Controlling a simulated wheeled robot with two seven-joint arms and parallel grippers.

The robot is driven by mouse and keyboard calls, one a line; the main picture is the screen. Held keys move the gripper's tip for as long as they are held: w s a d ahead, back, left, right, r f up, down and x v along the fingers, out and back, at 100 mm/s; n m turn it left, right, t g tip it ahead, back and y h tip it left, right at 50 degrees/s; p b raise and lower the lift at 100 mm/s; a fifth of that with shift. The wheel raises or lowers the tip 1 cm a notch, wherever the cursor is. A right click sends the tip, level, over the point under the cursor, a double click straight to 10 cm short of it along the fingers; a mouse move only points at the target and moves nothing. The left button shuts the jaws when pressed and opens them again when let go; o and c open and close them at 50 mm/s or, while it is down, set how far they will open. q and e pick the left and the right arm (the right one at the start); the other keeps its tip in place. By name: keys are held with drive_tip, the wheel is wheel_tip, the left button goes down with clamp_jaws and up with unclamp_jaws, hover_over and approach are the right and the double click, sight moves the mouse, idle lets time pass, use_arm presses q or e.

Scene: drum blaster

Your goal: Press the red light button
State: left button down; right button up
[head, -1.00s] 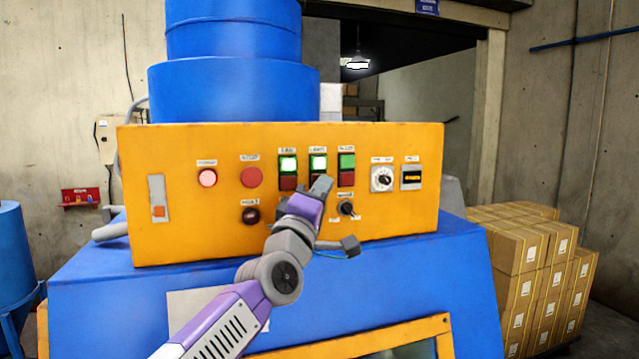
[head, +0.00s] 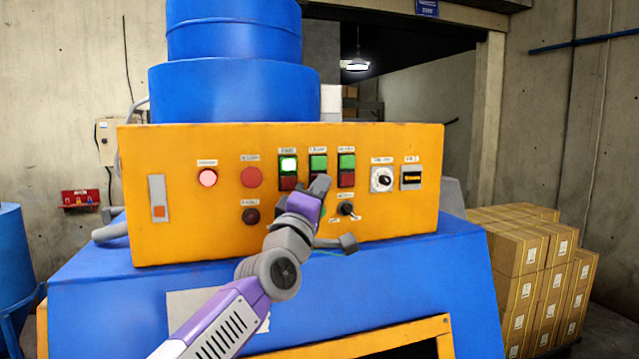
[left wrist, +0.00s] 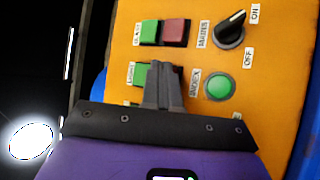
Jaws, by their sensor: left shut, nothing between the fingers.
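The light switch on the orange control panel (head: 210,240) is the middle of three pairs, green above red. Its green button (head: 318,163) is unlit, and also shows in the left wrist view (left wrist: 140,75) beside the LIGHT label. Its red button is hidden behind the fingertips of my left gripper (head: 320,184). The gripper is shut and empty, its fingertips over the red button in the left wrist view (left wrist: 164,70); contact cannot be seen clearly. My right gripper is not in view.
A lit green button (head: 288,164) and an unlit pair (head: 347,162) flank the light switch. A black knob (head: 346,209) and a round green button (left wrist: 220,86) are close by. Cardboard boxes (head: 520,250) are stacked to the right.

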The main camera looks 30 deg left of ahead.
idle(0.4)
use_arm(q)
drive_tip(key=shift+s+d, duration=0.55)
drive_tip(key=shift+d, duration=0.05)
drive_tip(key=shift+p, duration=0.3)
drive_tip(key=s+d+p, duration=0.1)
drive_tip(key=s+d, duration=0.2)
drive_tip(key=shift+s+d, duration=0.1)
drive_tip(key=shift+d, duration=0.3)
idle(0.5)
